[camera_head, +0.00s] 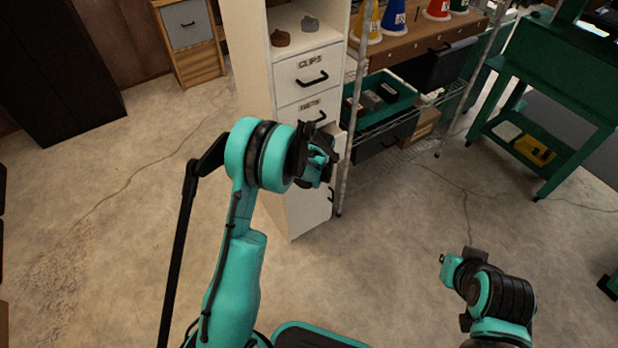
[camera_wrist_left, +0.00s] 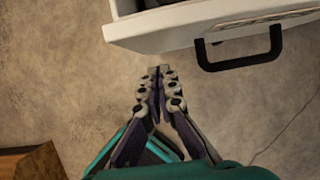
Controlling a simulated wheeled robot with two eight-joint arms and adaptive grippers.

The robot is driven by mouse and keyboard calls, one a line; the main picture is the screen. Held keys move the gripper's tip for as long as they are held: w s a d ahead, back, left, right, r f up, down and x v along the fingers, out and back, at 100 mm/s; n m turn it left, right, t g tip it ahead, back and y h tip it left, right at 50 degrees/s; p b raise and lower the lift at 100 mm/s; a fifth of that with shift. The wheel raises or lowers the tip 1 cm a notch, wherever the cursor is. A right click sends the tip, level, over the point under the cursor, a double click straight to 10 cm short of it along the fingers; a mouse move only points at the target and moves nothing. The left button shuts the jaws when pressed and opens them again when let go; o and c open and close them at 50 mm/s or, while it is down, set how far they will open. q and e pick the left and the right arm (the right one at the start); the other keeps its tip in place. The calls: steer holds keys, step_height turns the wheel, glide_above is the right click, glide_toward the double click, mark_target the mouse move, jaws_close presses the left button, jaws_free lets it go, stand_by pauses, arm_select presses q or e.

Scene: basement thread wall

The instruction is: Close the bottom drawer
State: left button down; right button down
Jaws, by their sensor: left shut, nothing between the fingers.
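A white drawer cabinet (camera_head: 258,90) stands at centre in the head view. Its upper drawers (camera_head: 308,73) are flush and have black handles. Lower down, an open drawer (camera_head: 341,143) juts out, mostly hidden behind my left gripper. My left gripper (camera_head: 322,168) is in front of the cabinet's lower part. In the left wrist view a white drawer front (camera_wrist_left: 160,33) with a black handle (camera_wrist_left: 240,62) stands open at the top. My left gripper (camera_wrist_left: 158,75) is shut and empty, apart from that front and left of the handle. My right gripper (camera_head: 447,260) hangs over the floor; its fingers are unclear.
A wire rack (camera_head: 400,125) with a green tray (camera_head: 385,98) stands right beside the cabinet. A green workbench (camera_head: 545,95) is at the right. A wooden unit (camera_head: 197,65) is at the back left. The concrete floor between is largely clear.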

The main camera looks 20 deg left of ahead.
arm_select(q)
steer(key=shift+w+a, duration=0.55)
steer(key=shift+a, duration=0.15)
